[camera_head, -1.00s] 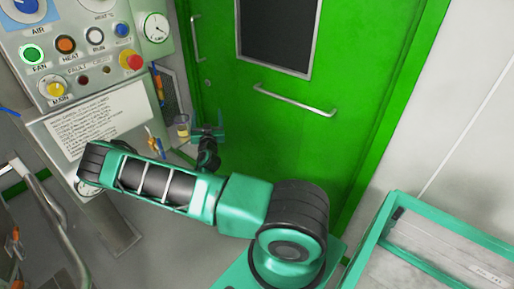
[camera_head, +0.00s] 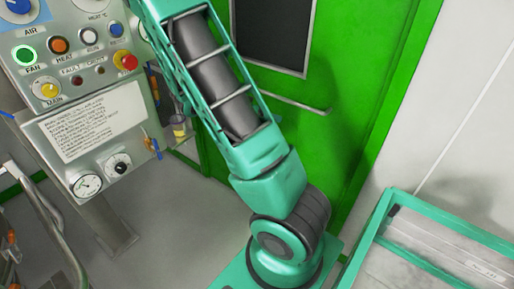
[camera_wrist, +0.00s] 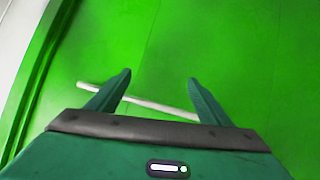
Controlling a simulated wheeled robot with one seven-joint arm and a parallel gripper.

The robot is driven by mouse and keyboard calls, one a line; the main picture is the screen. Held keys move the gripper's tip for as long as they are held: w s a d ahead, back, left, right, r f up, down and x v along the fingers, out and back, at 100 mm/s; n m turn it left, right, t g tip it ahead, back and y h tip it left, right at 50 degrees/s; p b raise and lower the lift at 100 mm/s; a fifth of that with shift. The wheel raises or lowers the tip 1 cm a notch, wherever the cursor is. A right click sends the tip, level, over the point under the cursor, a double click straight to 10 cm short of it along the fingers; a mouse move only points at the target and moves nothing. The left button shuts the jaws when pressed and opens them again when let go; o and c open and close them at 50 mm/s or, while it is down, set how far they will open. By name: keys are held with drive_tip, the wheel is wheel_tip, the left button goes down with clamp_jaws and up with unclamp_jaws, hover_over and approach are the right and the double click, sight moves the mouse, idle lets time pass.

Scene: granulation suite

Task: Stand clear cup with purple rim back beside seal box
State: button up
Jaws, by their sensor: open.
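My gripper (camera_wrist: 160,78) is open and empty in the wrist view, with its two fingers pointing at the green door. It is out of the head view, where my arm rises past the top edge. A small clear vessel (camera_head: 179,127) with something yellowish in it stands beside the control panel, left of my arm. It may be the cup, but it is too small to make out a purple rim. I cannot make out the seal box.
The green door (camera_head: 345,110) has a long bar handle, which also shows beyond my fingers (camera_wrist: 150,103). The control panel (camera_head: 75,65) with buttons and gauges stands at the left. A green-framed cart (camera_head: 375,225) stands at the lower right. Grey floor (camera_head: 180,220) is clear between.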

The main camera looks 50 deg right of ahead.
drive_tip(key=s+a+r+n+y, duration=0.3)
drive_tip(key=s+a, duration=0.3)
drive_tip(key=a, duration=0.2)
drive_tip(key=s+a+r+n+t+y, duration=0.1)
drive_tip(key=s+a+r+n+y, duration=0.2)
drive_tip(key=a, duration=0.6)
drive_tip(key=s+a+r+n+t+y, duration=0.1)
drive_tip(key=s+a+r+n+y, duration=0.3)
drive_tip(key=s+a, duration=0.4)
drive_tip(key=shift+s+a+n+y, duration=0.15)
drive_tip(key=shift+s+n+y, duration=0.15)
drive_tip(key=shift+n+y, duration=0.5)
drive_tip(key=shift+r, duration=0.1)
